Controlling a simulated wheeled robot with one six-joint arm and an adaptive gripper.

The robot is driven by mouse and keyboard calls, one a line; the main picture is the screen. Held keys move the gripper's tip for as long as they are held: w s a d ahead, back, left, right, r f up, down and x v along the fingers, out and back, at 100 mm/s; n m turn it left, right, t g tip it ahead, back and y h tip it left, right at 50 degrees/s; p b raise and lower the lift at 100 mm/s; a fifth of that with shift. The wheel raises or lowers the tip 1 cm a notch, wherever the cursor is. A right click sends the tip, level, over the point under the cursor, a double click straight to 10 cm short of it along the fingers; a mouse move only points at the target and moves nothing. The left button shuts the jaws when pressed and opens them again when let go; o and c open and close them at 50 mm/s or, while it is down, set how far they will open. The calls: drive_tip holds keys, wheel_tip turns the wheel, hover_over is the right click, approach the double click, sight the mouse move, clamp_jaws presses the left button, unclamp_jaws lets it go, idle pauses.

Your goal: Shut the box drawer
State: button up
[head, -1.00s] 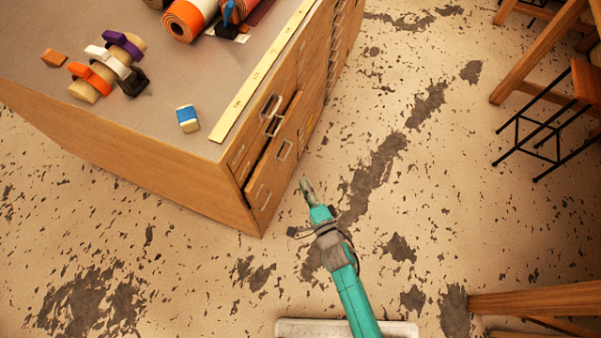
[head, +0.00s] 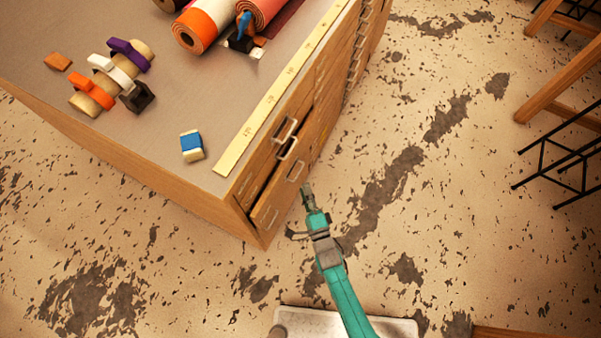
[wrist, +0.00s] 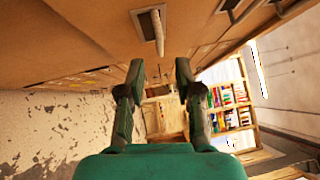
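The box drawer (head: 272,212) is in the corner of a wooden cabinet. Its front stands out from the cabinet face, with a dark gap along its top. Its metal handle (head: 295,171) shows on the front. My gripper (head: 306,190) is just right of the drawer front in the head view; I cannot tell if it touches. In the wrist view my gripper (wrist: 160,72) has its two fingers apart with nothing between them. A wooden front with a handle (wrist: 151,28) fills the top of that view, above the fingers.
The cabinet top (head: 140,150) bears a yellow ruler (head: 285,88), a blue and white block (head: 191,145), clamps on a roll (head: 104,80), and large rolls (head: 197,28). More closed drawers run along the same face. Wooden furniture (head: 560,75) stands at the right. Scuffed floor between is clear.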

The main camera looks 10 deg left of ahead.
drive_tip(key=x, duration=0.6)
clamp_jaws()
